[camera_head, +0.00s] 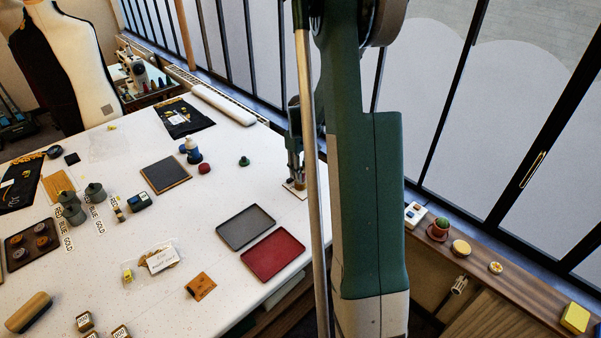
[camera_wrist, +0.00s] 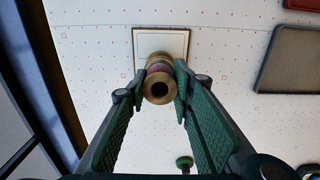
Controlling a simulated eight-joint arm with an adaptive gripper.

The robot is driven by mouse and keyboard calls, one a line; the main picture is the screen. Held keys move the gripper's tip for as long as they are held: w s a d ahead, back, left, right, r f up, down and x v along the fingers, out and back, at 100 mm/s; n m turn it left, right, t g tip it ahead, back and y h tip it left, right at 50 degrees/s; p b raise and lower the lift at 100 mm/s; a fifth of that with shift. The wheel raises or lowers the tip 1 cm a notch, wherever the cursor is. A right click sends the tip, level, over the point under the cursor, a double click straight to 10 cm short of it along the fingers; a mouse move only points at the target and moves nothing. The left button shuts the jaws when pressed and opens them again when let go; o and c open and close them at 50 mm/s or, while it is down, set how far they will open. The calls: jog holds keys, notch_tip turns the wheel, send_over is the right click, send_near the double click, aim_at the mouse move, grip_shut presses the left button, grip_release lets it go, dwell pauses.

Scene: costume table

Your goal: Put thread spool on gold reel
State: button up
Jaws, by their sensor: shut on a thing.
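My gripper (camera_wrist: 160,80) is shut on a small spool (camera_wrist: 159,88) with brass-gold rims, a dark centre hole and a pinkish band around its middle. I take this for the thread spool. It stands over a white square plate with a gold border (camera_wrist: 179,37); I cannot tell whether it touches it. A separate gold reel cannot be made out apart from the held piece. In the head view my gripper (camera_head: 296,165) is low over the table's right edge, partly hidden by my arm, and the plate (camera_head: 291,187) shows below it.
A grey tray (camera_head: 246,227) and a red tray (camera_head: 273,257) lie on the white table, left of my arm. A small green knob-shaped piece (camera_head: 244,161) stands left of my gripper. A dark square board (camera_head: 165,174) lies farther left.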

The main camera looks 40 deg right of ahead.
jog(key=o, duration=0.9)
jog(key=shift+r+p, duration=0.2)
jog(key=shift+p, duration=0.1)
notch_tip(320, 180, up, 12)
jog(key=shift+f, duration=0.1)
jog(key=shift+a, duration=0.15)
dwell(0.6)
